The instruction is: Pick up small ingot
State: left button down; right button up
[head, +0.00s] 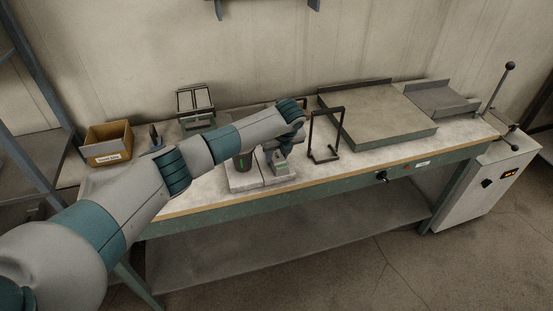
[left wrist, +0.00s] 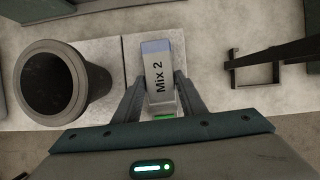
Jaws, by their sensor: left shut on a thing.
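The small ingot (left wrist: 159,70) is a pale block with "Mix 2" written on it. In the left wrist view it lies between the two fingers of my left gripper (left wrist: 160,90), which are shut on its sides. In the head view my left gripper (head: 281,160) is low over the table, and the ingot (head: 281,168) shows as a small grey-green block under it. I cannot tell whether the ingot touches the pale slab below. My right gripper is not in view.
A dark round crucible (left wrist: 52,82) stands just left of the ingot on pale slabs (head: 243,185). A black frame stand (head: 325,135) rises to the right. A large flat plate (head: 380,125) lies further right. A cardboard bin (head: 107,145) is at the table's left end.

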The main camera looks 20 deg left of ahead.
aim_at(276, 152)
pick_arm(q)
jog(key=shift+w+r, duration=0.1)
jog(key=shift+r, duration=0.05)
jog(key=shift+r+b, duration=0.35)
jog(key=shift+b, duration=0.05)
notch_tip(276, 152, up, 3)
jog(key=shift+d+r+b, duration=0.1)
jog(key=shift+d+b, duration=0.05)
jog(key=shift+b, duration=0.95)
jog(key=s+d+r+b, duration=0.4)
jog(key=d+r, duration=0.3)
jog(key=d, duration=0.3)
jog(key=shift+s, duration=0.9)
